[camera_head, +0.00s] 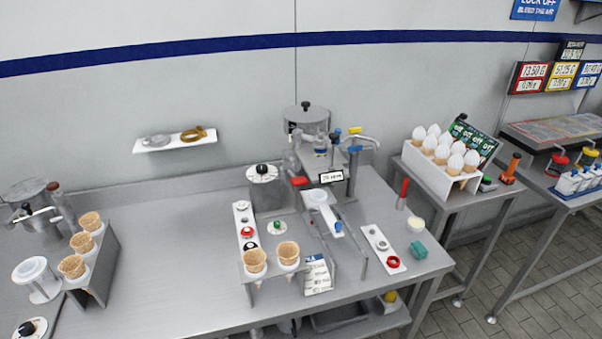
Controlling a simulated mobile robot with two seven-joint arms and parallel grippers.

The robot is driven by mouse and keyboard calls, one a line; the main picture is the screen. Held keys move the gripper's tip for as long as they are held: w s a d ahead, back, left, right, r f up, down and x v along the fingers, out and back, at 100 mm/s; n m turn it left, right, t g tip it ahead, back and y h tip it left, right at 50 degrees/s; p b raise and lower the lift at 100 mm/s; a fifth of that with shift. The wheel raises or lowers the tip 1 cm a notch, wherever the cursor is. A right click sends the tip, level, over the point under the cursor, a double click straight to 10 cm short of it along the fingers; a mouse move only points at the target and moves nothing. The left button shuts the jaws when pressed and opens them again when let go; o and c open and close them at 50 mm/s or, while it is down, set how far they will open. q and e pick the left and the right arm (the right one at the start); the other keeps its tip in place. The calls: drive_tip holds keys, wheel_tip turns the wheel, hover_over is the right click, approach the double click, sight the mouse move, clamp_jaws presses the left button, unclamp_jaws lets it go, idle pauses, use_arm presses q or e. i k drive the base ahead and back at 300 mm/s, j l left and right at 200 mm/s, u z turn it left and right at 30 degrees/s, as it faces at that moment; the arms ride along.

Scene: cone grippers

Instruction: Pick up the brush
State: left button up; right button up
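No brush can be made out for certain. A slim upright item with a red handle (404,188) and a pale grey lower part stands at the right side of the steel table (170,275); it is too small to tell whether it is the brush. An orange-handled item (512,165) stands on the side table at the right, and its kind is also unclear. Neither of my grippers is in view, and nothing is seen touching these items.
A cone holder (247,292) with two cones stands at the front middle, another (105,272) at the left. A machine (335,165) stands behind. A teal block (418,249) and white tub (415,225) sit near the right edge. The left-middle tabletop is clear.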

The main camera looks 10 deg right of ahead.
sight(405, 182)
drive_tip(key=i+l, duration=0.1)
drive_tip(key=l, duration=0.3)
drive_tip(key=i+l+z, duration=0.15)
drive_tip(key=l, duration=0.7)
drive_tip(key=i+l+z, duration=0.15)
drive_tip(key=l, duration=0.2)
drive_tip(key=i+l, duration=0.15)
drive_tip(key=l, duration=0.25)
drive_tip(key=z, duration=0.05)
